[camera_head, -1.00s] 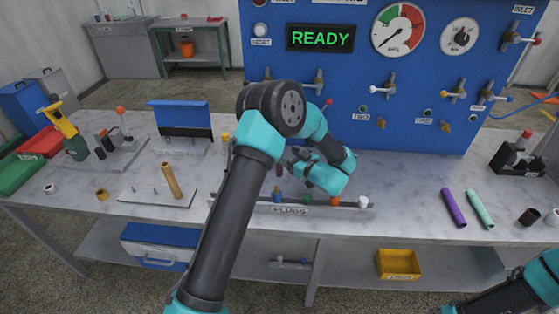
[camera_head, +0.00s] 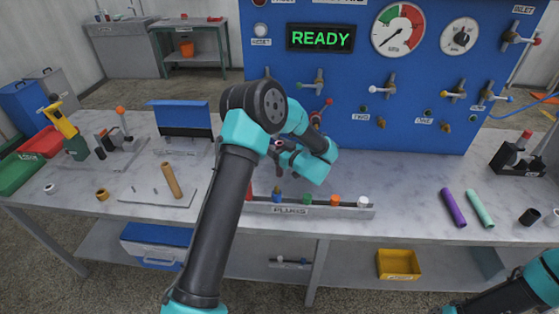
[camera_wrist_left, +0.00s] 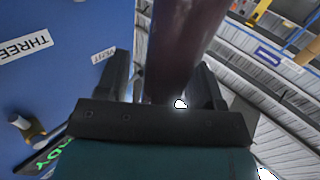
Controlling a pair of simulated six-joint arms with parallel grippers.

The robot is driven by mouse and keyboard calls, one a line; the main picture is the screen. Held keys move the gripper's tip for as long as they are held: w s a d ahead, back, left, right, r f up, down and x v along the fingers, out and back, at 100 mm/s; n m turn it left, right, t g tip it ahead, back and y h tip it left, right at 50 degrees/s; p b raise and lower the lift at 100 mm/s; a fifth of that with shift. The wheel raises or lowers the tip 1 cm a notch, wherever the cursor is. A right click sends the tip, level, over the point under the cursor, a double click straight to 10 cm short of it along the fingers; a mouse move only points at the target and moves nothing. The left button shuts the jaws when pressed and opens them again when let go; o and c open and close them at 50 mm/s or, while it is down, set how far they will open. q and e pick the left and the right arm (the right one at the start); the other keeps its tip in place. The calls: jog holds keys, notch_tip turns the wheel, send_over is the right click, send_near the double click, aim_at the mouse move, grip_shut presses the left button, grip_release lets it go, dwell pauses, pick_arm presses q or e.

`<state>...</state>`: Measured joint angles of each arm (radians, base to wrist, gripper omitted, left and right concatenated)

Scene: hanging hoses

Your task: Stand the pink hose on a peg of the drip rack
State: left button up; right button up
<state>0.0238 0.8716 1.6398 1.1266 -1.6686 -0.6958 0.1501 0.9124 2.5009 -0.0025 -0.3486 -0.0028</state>
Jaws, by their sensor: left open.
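My left gripper (camera_head: 279,150) is in front of the blue panel, above the plug tray, with its arm across the middle of the head view. In the left wrist view its two fingers (camera_wrist_left: 161,63) are apart, with a dark maroon-pink tube (camera_wrist_left: 184,45), apparently the pink hose, between or just beyond them. I cannot tell whether they touch it. In the head view the hose is mostly hidden by the gripper. The drip rack (camera_head: 143,193), a pale plate with short pegs, lies on the bench at left. A tan hose (camera_head: 171,180) stands tilted on it. My right gripper is out of view.
The plug tray (camera_head: 340,211) with several coloured plugs lies along the bench front. A purple hose (camera_head: 453,207) and a mint hose (camera_head: 480,208) lie at right. A blue stand (camera_head: 182,118) is behind the rack. Valve handles project from the panel (camera_head: 350,75).

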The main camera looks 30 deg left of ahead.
pick_arm(q)
jog(key=shift+c, duration=0.2)
dwell(0.3)
grip_shut()
dwell(0.3)
